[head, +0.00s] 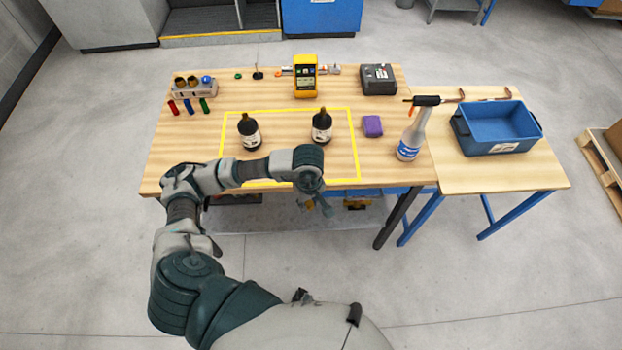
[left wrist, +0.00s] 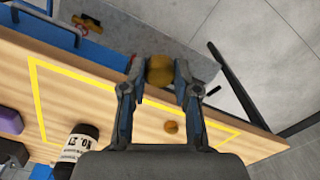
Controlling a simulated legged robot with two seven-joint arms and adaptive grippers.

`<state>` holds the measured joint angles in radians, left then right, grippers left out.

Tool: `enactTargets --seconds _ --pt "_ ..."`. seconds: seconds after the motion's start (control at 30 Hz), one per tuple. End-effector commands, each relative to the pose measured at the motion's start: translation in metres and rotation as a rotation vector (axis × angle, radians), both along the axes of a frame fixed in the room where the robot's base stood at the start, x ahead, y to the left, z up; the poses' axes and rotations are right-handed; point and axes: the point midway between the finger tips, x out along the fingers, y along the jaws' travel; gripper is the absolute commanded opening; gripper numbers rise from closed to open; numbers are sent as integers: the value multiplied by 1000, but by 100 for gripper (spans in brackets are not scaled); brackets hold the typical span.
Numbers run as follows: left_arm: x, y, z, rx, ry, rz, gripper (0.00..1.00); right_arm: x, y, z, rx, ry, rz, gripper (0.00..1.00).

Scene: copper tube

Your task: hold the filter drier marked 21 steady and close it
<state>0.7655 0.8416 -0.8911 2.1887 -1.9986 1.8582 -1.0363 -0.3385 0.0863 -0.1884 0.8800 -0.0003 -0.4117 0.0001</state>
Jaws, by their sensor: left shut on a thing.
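Two dark bottle-shaped filter driers with pale labels stand upright on the table, a left one (head: 249,132) and a right one (head: 322,126). One shows at the lower left of the left wrist view (left wrist: 78,147); its label number is hard to read. My left gripper (head: 320,207) is out over the table's front edge, apart from both driers. In the left wrist view, its fingers (left wrist: 160,66) are shut on a rounded brass-coloured piece (left wrist: 160,72). A smaller brass-coloured piece (left wrist: 171,127) lies beyond on the wood. My right gripper is out of view.
A yellow outline (head: 357,150) surrounds the driers. A yellow meter (head: 306,76), black box (head: 379,79) and small rack (head: 194,88) stand behind.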

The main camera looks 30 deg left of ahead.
Motion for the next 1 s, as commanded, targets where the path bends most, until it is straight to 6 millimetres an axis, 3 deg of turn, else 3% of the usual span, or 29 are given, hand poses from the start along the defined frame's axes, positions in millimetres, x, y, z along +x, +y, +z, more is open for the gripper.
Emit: enactTargets --seconds 0.3,0.5,1.0 --pt "66 -10 23 -4 -1 -631 6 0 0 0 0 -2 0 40" --pt "93 -13 38 0 -4 -933 6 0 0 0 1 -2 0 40" --pt "99 -13 40 0 -3 -1006 6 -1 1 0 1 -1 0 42"
